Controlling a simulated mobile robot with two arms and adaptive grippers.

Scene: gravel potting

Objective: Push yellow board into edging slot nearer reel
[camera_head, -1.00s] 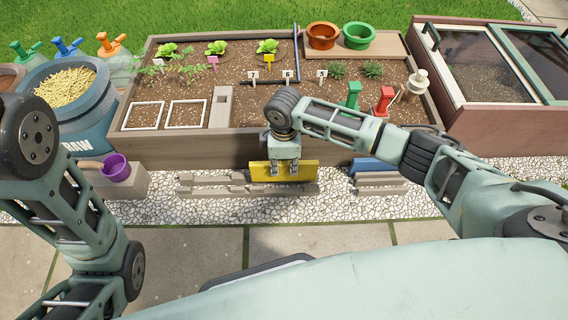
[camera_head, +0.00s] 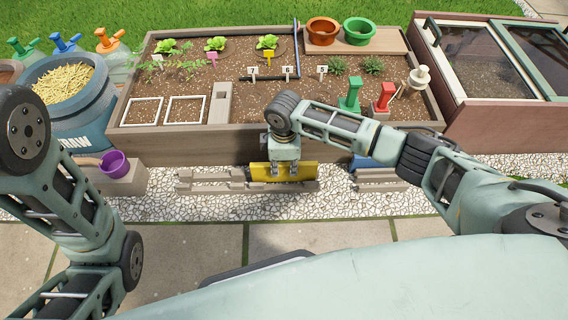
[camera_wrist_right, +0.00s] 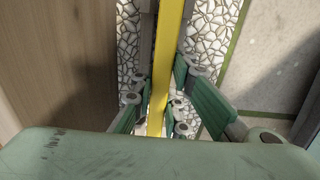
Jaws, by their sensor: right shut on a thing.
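The yellow board (camera_head: 258,171) stands on edge at the right part of the left grey edging (camera_head: 205,183), in front of the raised bed. My right gripper (camera_head: 285,173) is shut on it from above. In the right wrist view the yellow board (camera_wrist_right: 168,70) runs between the fingers of the right gripper (camera_wrist_right: 160,105). Whether its lower edge sits in the slot is too small to tell. The white reel (camera_head: 419,78) stands at the bed's right corner. My left arm shows at the left, but its gripper is out of view.
A blue board (camera_head: 364,162) stands at the right edging (camera_head: 382,183), partly behind my right arm. The wooden bed wall (camera_head: 200,148) lies close behind the edging. A purple pot (camera_head: 115,163) is at the left. White gravel (camera_head: 225,208) in front is clear.

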